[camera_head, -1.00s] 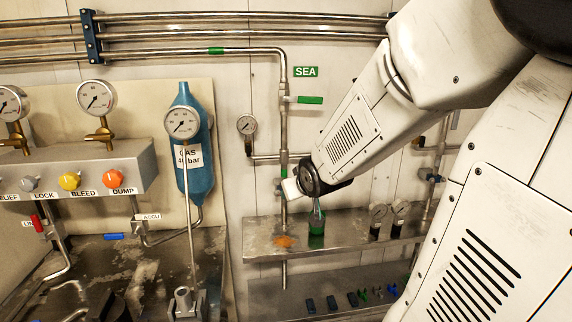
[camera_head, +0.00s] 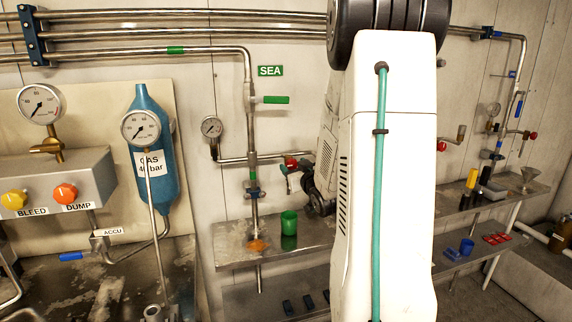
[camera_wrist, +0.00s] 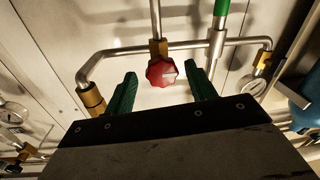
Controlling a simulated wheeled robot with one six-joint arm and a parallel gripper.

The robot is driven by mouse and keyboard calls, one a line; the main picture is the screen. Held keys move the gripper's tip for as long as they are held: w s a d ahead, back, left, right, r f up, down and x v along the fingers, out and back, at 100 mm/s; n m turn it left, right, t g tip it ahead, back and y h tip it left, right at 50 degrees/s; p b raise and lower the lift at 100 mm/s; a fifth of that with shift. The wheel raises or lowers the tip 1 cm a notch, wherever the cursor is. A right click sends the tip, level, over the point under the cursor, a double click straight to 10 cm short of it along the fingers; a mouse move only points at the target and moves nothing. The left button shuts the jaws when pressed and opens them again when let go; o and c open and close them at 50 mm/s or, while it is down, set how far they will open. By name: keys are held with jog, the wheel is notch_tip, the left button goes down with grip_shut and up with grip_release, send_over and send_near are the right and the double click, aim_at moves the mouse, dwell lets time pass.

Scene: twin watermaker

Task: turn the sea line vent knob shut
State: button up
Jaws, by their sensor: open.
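The red sea line vent knob (camera_head: 291,163) sits on the branch pipe to the right of the SEA riser, partly hidden by my arm. In the wrist view the knob (camera_wrist: 161,73) hangs on a brass fitting under the pipe. My gripper (camera_wrist: 161,76) is open, with its green fingers on either side of the knob and visible gaps on both sides. I cannot tell how deep the knob is between the fingers. In the head view the gripper is just below and beside the knob, its fingers mostly hidden. The knob's turn position cannot be read.
The SEA riser (camera_head: 248,125) carries a green lever (camera_head: 275,100), and a small gauge (camera_head: 211,127) stands at its left. In the wrist view pipes run close around the fingers.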

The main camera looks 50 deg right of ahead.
jog(key=shift+x, duration=0.95)
jog(key=shift+a, duration=0.1)
jog(key=c, duration=1)
jog(key=shift+o, duration=0.2)
jog(key=shift+m, duration=0.8)
jog(key=o, duration=1)
jog(key=shift+c, duration=0.2)
jog(key=shift+a, duration=0.1)
